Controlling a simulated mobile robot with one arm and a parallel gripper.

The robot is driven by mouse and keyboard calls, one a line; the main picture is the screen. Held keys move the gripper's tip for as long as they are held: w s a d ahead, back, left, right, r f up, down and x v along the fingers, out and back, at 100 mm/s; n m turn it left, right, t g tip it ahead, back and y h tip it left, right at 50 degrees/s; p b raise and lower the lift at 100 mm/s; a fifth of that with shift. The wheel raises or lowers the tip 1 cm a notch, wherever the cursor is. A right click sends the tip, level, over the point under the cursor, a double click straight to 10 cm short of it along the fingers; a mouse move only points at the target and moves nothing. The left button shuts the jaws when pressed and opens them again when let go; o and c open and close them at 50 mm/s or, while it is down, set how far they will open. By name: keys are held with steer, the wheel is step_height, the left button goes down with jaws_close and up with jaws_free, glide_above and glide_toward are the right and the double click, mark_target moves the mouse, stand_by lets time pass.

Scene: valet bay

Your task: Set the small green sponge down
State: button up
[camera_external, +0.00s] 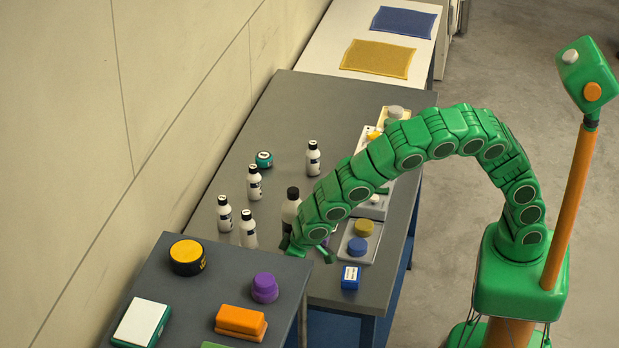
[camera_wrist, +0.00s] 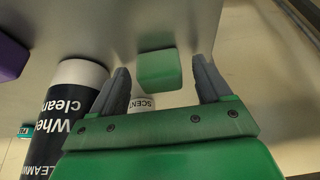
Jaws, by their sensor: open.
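The small green sponge (camera_wrist: 158,70) shows in the wrist view, between and just beyond my fingertips, against the grey table (camera_wrist: 125,25). It appears to rest on the table, with a gap to each finger. My gripper (camera_wrist: 165,85) is open around it. In the external view my gripper (camera_external: 308,254) is low over the near end of the long grey table (camera_external: 240,155). The sponge cannot be made out there; my gripper and arm hide that spot.
A black-capped bottle (camera_external: 290,205) stands close beside my gripper; a large labelled bottle (camera_wrist: 75,105) is left in the wrist view. Several small bottles (camera_external: 248,228) stand left. A tray with round pads (camera_external: 358,241) and a blue box (camera_external: 351,277) lie right.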

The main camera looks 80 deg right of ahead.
steer(key=v, duration=1.2)
